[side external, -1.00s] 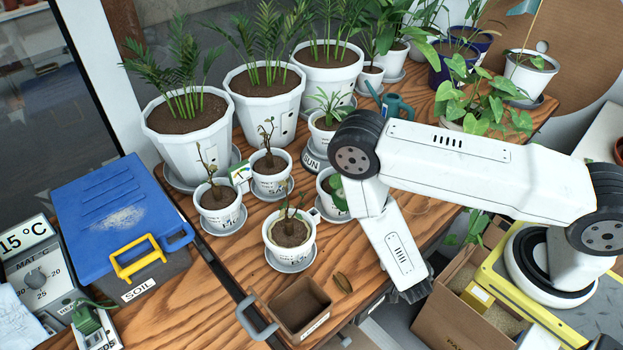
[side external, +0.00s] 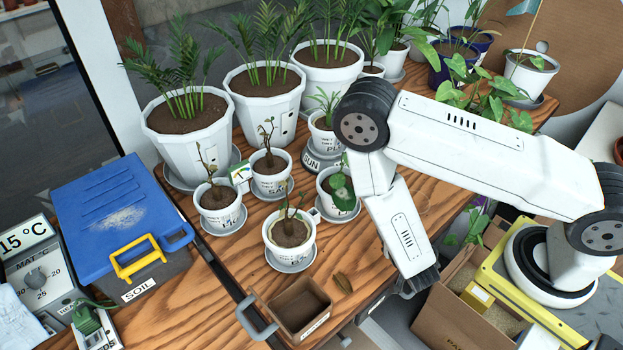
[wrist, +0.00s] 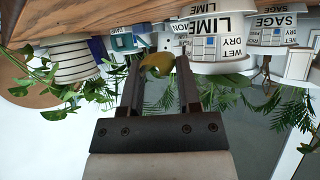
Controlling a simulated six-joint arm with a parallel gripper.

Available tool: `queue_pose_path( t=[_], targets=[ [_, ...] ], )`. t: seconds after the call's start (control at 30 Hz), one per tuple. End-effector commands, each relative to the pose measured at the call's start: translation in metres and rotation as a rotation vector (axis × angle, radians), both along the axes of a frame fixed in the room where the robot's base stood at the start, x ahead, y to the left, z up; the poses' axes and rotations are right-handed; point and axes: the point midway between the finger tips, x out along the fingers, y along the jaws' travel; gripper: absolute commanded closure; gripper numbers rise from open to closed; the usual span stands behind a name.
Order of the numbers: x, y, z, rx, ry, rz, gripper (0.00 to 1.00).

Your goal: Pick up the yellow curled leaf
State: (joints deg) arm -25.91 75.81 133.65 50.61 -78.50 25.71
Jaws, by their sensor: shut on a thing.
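The yellow curled leaf (wrist: 157,64) is between the two fingers of my gripper in the wrist view, near the fingertips. My gripper (wrist: 158,74) is shut on it. In the side view my gripper (side external: 416,284) points down beyond the right front edge of the wooden table. The leaf cannot be made out there. A separate brown curled leaf (side external: 343,283) lies on the table beside the brown square bin.
The brown bin (side external: 300,308) sits at the table's front edge. Several small white pots, one labelled LIME (wrist: 217,28), and large potted palms (side external: 190,135) stand behind. A blue-lidded soil box (side external: 115,215) is left.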

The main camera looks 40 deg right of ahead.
Motion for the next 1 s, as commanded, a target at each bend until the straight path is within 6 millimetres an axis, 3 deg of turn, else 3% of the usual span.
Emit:
queue_pose_path(
  t=[0.4, 1.0],
  targets=[
    [0.0, 0.0, 0.042, 0.0, -0.001, 0.0, 1.0],
    [0.0, 0.0, 0.05, -0.001, 0.0, 0.0, 1.0]
  ],
)
